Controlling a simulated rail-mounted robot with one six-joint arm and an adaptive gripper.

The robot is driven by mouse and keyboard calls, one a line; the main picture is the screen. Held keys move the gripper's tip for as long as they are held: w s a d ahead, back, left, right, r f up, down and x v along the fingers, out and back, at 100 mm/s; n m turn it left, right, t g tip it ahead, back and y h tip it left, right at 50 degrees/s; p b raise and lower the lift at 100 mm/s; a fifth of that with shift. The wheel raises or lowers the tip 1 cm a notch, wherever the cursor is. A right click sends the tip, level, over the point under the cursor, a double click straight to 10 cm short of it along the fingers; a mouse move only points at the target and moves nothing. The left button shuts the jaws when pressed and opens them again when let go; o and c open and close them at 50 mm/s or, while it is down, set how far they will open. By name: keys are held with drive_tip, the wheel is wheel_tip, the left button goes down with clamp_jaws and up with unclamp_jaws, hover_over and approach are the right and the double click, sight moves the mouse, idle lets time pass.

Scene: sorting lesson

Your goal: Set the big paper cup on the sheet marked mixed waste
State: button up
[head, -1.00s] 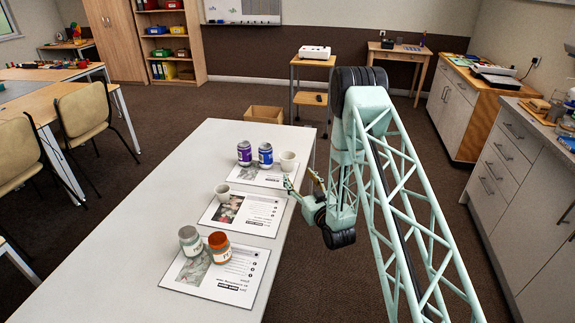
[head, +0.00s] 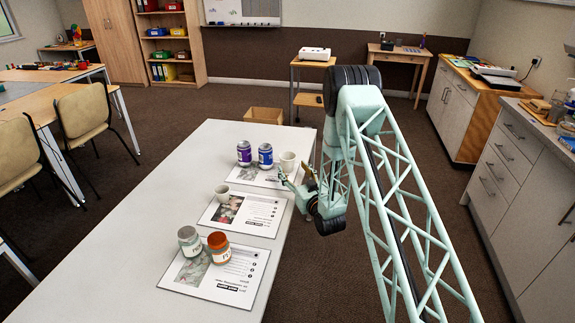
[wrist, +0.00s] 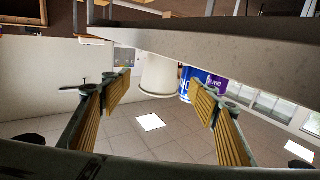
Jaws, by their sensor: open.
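The big paper cup (head: 289,161), pale and plain, stands at the right edge of the far sheet (head: 240,177). In the wrist view the cup (wrist: 158,75) shows between and beyond my gripper's fingers (wrist: 163,98), which are spread wide apart. In the head view my gripper (head: 296,176) is open and empty, just in front of the cup and to its right. The near sheet (head: 235,280) also carries print. The sheets' headings are too small to read, so I cannot tell which is mixed waste.
A purple can (head: 244,153) and a blue can (head: 265,155) stand left of the big cup. The table's (head: 130,250) left side is clear.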

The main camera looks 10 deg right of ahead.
sight(290, 165)
drive_tip(key=shift+w+a+f+b, duration=0.15)
drive_tip(key=shift+w+b, duration=0.1)
drive_tip(key=shift+w, duration=0.6)
drive_tip(key=shift+w+a+r+b, duration=0.1)
drive_tip(key=shift+w+a+b, duration=0.15)
drive_tip(key=shift+w, duration=0.6)
drive_tip(key=shift+w+a+f+b, duration=0.1)
drive_tip(key=shift+w+b, duration=0.2)
drive_tip(key=shift+w, duration=0.55)
drive_tip(key=shift+c, duration=0.2)
drive_tip(key=c, duration=0.7)
drive_tip(key=shift+c, duration=0.2)
